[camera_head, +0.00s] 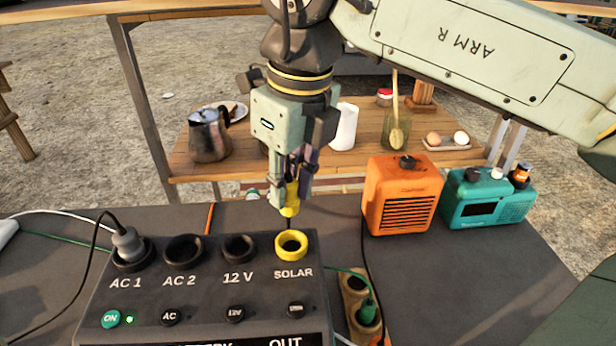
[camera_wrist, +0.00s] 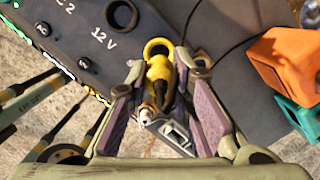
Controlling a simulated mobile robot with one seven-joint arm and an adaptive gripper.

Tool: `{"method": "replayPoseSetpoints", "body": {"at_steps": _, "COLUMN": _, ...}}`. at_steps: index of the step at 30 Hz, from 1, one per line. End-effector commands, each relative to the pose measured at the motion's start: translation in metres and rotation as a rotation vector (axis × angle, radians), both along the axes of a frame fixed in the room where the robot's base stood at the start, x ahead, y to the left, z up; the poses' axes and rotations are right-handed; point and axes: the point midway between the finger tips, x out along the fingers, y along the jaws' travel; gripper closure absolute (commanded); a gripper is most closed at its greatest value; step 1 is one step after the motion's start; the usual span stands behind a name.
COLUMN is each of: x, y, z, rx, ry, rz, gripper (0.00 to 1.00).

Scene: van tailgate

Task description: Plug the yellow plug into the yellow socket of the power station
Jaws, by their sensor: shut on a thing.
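My gripper (camera_head: 291,188) is shut on the yellow plug (camera_head: 291,200), whose cable runs down from it. In the wrist view the plug (camera_wrist: 159,72) sits between the fingers of my gripper (camera_wrist: 158,90). The yellow socket (camera_head: 291,243), marked SOLAR, is at the right end of the power station's top (camera_head: 215,268). In the head view the plug is above and behind the socket and apart from it. In the wrist view the socket ring (camera_wrist: 157,46) shows just beyond the plug, partly hidden by it.
A grey plug (camera_head: 127,242) is in the AC 1 socket. A green plug (camera_head: 367,311) sits in a socket strip (camera_head: 352,290) to the right. An orange box (camera_head: 403,195) and a teal radio (camera_head: 489,198) stand at the right. A wooden table (camera_head: 180,165) with kitchenware is behind.

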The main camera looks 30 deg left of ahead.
Motion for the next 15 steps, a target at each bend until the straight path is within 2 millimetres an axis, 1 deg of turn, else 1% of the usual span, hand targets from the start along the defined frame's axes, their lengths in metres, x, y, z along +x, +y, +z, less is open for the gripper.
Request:
{"method": "replayPoseSetpoints", "body": {"at_steps": 11, "x": -0.0002, "y": 0.0001, "z": 0.0001, "rx": 0.0, "ry": 0.0, "rz": 0.0, "gripper": 1.0}}
{"method": "replayPoseSetpoints", "body": {"at_steps": 15, "x": -0.0001, "y": 0.0, "z": -0.0031, "rx": 0.0, "ry": 0.001, "rz": 0.0, "gripper": 1.0}}
